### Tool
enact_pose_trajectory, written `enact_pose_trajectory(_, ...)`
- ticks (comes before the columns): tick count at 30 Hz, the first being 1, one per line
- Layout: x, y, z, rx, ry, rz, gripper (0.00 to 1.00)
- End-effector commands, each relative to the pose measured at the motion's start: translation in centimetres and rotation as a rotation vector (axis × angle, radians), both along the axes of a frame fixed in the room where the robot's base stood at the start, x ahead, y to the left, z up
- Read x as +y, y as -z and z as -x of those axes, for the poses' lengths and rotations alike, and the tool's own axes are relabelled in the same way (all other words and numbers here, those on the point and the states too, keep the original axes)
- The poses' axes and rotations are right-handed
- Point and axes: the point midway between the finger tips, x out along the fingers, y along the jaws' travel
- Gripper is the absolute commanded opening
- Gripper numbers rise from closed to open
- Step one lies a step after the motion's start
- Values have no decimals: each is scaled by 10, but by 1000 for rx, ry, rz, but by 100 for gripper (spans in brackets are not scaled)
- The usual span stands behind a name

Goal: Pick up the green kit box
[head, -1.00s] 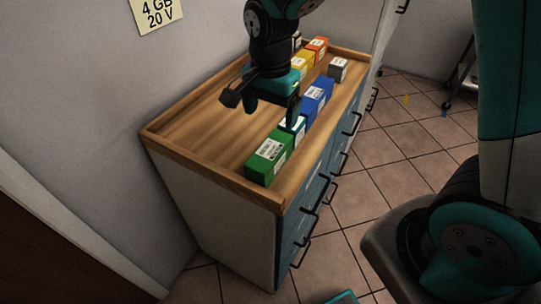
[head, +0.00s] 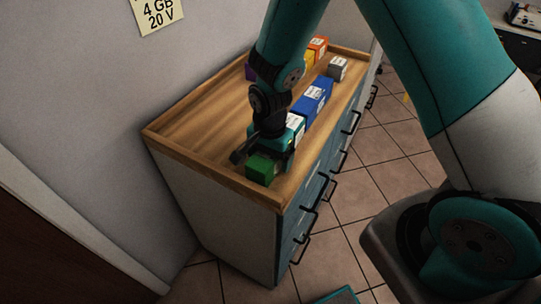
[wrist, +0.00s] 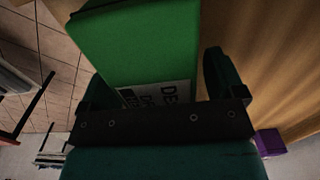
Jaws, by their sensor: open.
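The green kit box (head: 262,168) stands at the near end of the wooden cabinet top, partly hidden by my gripper in the head view. In the wrist view the green box (wrist: 135,42) fills the upper middle, with a white printed label at its lower part. My gripper (head: 266,158) is right over the box. In the wrist view my gripper (wrist: 160,90) is open, with one dark finger to the right of the box.
A white box (head: 296,124) and a blue box (head: 314,97) stand just behind the green one. An orange box (head: 318,47), a grey box (head: 338,67) and a purple box (wrist: 270,142) are farther off. A raised wooden rim (head: 210,176) edges the top; its left part is bare.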

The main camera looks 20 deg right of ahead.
Motion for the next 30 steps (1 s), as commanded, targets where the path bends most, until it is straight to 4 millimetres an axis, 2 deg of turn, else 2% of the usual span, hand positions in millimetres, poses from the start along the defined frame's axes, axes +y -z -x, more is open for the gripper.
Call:
enact_pose_trajectory(5, 0, 0, 0, -1, -1, -1, 88)
enact_pose_trajectory(12, 0, 0, 0, -1, -1, -1, 35)
enact_pose_trajectory(14, 0, 0, 0, -1, -1, -1, 22)
enact_pose_trajectory(15, 1, 0, 0, -2, -1, 0, 18)
enact_pose_trajectory(23, 1, -2, -1, -2, -1, 0, 18)
enact_pose_trajectory(30, 1, -23, -1, -5, -1, -1, 18)
